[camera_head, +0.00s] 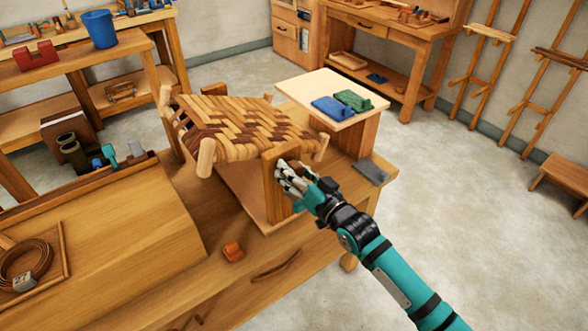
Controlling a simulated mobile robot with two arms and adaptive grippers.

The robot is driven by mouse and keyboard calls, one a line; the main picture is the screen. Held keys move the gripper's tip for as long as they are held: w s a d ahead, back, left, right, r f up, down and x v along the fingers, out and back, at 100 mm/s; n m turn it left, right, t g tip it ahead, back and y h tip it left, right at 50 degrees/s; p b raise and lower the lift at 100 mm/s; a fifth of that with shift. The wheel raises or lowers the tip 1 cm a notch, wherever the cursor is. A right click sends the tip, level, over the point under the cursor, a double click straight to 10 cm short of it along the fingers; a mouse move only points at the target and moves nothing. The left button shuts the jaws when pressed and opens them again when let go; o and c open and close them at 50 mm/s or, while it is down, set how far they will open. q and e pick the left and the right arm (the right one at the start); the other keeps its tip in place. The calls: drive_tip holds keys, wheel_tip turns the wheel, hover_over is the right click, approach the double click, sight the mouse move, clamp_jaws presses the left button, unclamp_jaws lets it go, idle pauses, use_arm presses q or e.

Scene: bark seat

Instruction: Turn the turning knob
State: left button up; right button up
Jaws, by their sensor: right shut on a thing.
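My right gripper (291,182) reaches in from the lower right. Its fingers are closed against the front upright of the wooden stand (268,205), under the woven bark seat (232,122). The turning knob is mostly hidden by the fingers at that upright, so I cannot make out its shape or angle. The woven seat has light and dark strips and rests tilted on the stand, with round wooden leg ends sticking out. My left gripper is not in view.
The stand is on a wooden bench (150,290). A pale board (300,88) behind holds a blue pad (333,108) and a green pad (355,100). A grey block (370,171) is at the right. Open floor lies right.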

drive_tip(key=shift+s+f+n+p, duration=0.1)
drive_tip(key=shift+n+p, duration=0.05)
drive_tip(key=shift+n, duration=0.9)
drive_tip(key=shift+f+n+p, duration=0.1)
drive_tip(key=shift+n+p, duration=0.05)
drive_tip(key=shift+n, duration=0.9)
drive_tip(key=o, duration=1.2)
drive_tip(key=shift+r, duration=0.15)
drive_tip(key=v, duration=1.2)
